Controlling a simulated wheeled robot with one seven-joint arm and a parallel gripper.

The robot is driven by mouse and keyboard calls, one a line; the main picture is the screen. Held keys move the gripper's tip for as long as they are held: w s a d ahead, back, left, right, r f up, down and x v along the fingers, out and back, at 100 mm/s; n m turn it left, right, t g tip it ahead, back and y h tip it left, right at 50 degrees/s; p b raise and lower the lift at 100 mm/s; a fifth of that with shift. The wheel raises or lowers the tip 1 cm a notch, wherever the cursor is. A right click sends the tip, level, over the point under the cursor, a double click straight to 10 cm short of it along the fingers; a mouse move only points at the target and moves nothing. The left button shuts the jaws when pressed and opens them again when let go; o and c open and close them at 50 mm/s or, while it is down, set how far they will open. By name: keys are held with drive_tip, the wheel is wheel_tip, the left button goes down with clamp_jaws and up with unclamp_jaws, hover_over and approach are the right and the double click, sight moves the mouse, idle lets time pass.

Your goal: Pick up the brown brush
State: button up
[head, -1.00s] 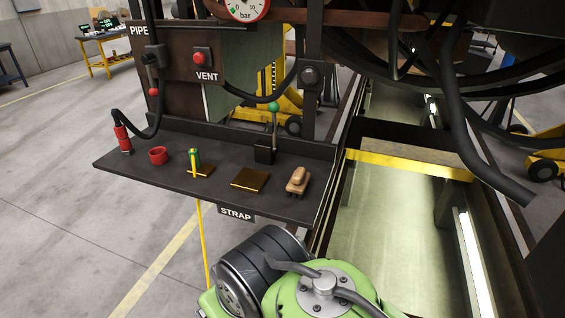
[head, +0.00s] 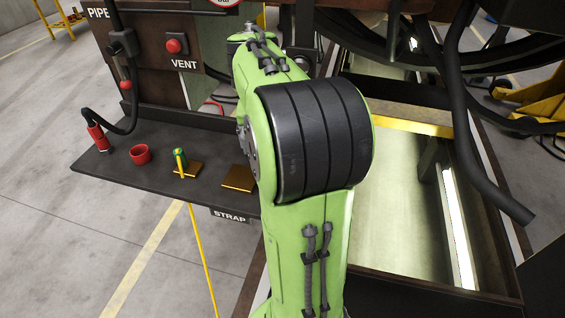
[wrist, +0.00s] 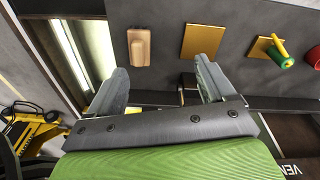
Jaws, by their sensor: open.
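The brown brush (wrist: 139,47) lies on the dark shelf (wrist: 165,68), in the upper left-middle of the wrist view. In the head view it is hidden behind my green arm. My gripper (wrist: 160,66) is open and empty, its two grey fingers apart. In the wrist view the brush lies just beyond the fingertips, nearer the left finger, and nothing is between the jaws. In the head view my gripper is hidden.
On the shelf are a brass plate (head: 239,177), a second plate (head: 188,170) with a green and yellow strap roll (head: 180,158), and a red cup (head: 140,154). A red-ended hose (head: 97,138) is at the left. A lit pit (head: 400,190) lies right of the shelf.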

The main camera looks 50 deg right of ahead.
drive_tip(key=s+d+m+y+p, duration=0.1)
drive_tip(key=s+d+m+p, duration=0.15)
drive_tip(key=d, duration=0.55)
drive_tip(key=shift+m, duration=0.25)
drive_tip(key=f+b, duration=0.1)
drive_tip(key=f, duration=1)
drive_tip(key=w+f+b, duration=0.1)
drive_tip(key=f, duration=0.4)
drive_tip(key=shift+f+b, duration=0.2)
drive_tip(key=shift+b, duration=0.15)
drive_tip(key=shift+a+r, duration=0.1)
drive_tip(key=shift+a, duration=0.05)
drive_tip(key=shift+c, duration=1.4)
drive_tip(key=c, duration=0.9)
wheel_tip(320, 180, up, 10)
drive_tip(key=shift+r+p, duration=0.1)
drive_tip(key=shift+p, duration=0.35)
drive_tip(key=shift+c, duration=0.2)
